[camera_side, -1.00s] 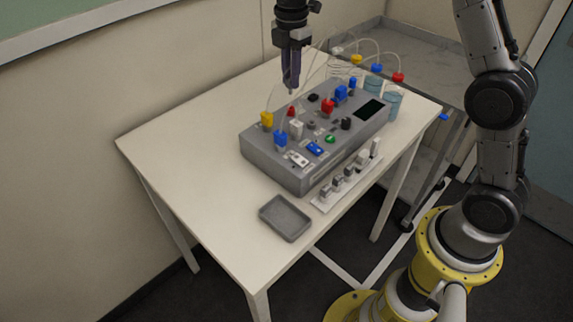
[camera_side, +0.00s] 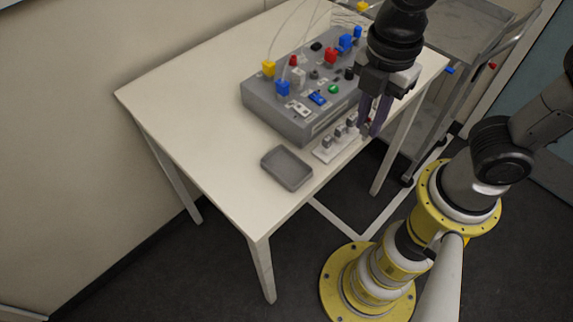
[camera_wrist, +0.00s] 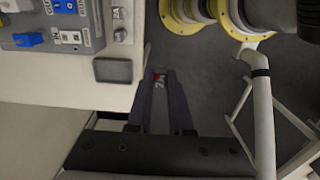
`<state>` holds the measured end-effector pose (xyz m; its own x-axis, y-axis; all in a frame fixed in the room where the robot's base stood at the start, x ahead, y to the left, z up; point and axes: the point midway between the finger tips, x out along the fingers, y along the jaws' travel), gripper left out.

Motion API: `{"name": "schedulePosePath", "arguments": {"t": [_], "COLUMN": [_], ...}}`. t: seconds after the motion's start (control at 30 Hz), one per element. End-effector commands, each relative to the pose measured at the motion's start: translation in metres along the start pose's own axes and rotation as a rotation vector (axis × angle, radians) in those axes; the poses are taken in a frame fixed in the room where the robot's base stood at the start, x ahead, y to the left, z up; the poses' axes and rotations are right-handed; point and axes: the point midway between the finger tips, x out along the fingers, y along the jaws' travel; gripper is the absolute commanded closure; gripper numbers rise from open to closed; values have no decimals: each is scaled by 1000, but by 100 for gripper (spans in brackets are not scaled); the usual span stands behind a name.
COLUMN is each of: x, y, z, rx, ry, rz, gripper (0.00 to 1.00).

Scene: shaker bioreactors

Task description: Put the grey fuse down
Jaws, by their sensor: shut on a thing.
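My gripper (camera_side: 370,128) is at the table's front edge, by the right end of the white fuse rack (camera_side: 322,155), fingers pointing down. In the wrist view my gripper (camera_wrist: 163,92) is shut on a small pale grey piece (camera_wrist: 157,88) with a red mark and dark lettering, which I take to be the grey fuse. The floor shows beyond it. In the side view the fingers mostly hide the held piece. Several grey blocks (camera_side: 339,132) stand on the rack. I cannot tell whether the held piece touches anything.
A grey control box (camera_side: 270,121) with coloured plugs and switches stands behind the rack. An empty-looking grey tray (camera_side: 287,168) lies left of the rack; it also shows in the wrist view (camera_wrist: 113,70). The table's left part is clear. A metal cart (camera_side: 465,40) stands behind.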

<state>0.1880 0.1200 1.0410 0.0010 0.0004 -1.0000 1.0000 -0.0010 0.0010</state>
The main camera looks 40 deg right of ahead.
Motion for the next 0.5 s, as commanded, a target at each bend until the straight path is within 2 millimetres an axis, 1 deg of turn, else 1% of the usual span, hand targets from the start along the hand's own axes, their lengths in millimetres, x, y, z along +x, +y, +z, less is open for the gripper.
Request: {"name": "schedulePosePath", "arguments": {"t": [0.07, 0.17, 0.5], "x": [4, 12, 44], "y": [2, 16, 76], "z": [-3, -12, -50], "rx": [-1, 0, 0], "ry": [-2, -3, -3], "rz": [-3, -5, -5], "gripper": [100, 100, 100]}}
